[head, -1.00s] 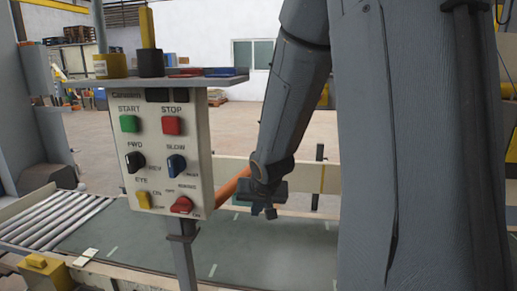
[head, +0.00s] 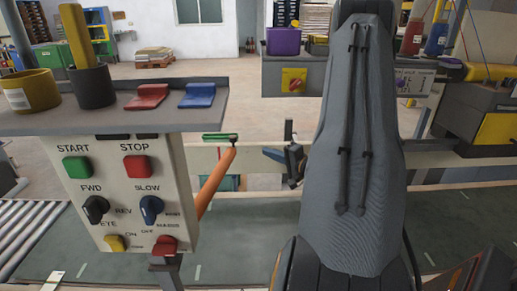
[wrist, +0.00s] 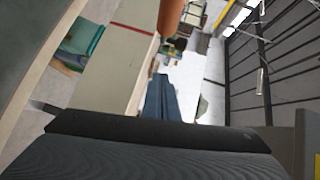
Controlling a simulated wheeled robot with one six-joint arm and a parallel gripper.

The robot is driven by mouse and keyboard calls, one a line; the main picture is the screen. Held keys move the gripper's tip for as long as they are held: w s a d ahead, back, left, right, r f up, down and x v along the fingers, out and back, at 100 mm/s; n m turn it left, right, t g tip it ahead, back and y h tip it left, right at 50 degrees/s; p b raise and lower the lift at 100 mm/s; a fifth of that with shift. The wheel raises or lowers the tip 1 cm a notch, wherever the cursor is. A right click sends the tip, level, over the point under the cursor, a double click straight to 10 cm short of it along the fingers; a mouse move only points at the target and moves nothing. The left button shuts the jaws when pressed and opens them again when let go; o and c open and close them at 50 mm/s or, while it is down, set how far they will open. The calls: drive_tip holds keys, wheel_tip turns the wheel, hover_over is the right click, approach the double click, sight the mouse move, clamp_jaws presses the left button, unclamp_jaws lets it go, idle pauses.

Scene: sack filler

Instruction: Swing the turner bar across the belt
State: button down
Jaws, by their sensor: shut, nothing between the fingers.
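Part of the orange bar also shows at the top of the wrist view (wrist: 171,15). The green belt (head: 240,245) runs across below. My gripper (head: 268,153) is right of the bar near the far rail, partly hidden by my arm, its fingers pointing left. In the wrist view the blue-grey fingers (wrist: 158,85) are together and empty, below the orange bar. A gap shows between gripper and bar in the head view.
The control box (head: 130,190) with buttons and knobs stands close at left under a shelf (head: 120,118) holding cups and red and blue items. Rollers (head: 30,235) lie left of the belt. The pale far rail (head: 360,157) runs behind the bar.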

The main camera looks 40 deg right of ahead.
drive_tip(key=w+a+f+p, duration=0.2)
drive_tip(key=w+a, duration=0.2)
drive_tip(key=w, duration=0.7)
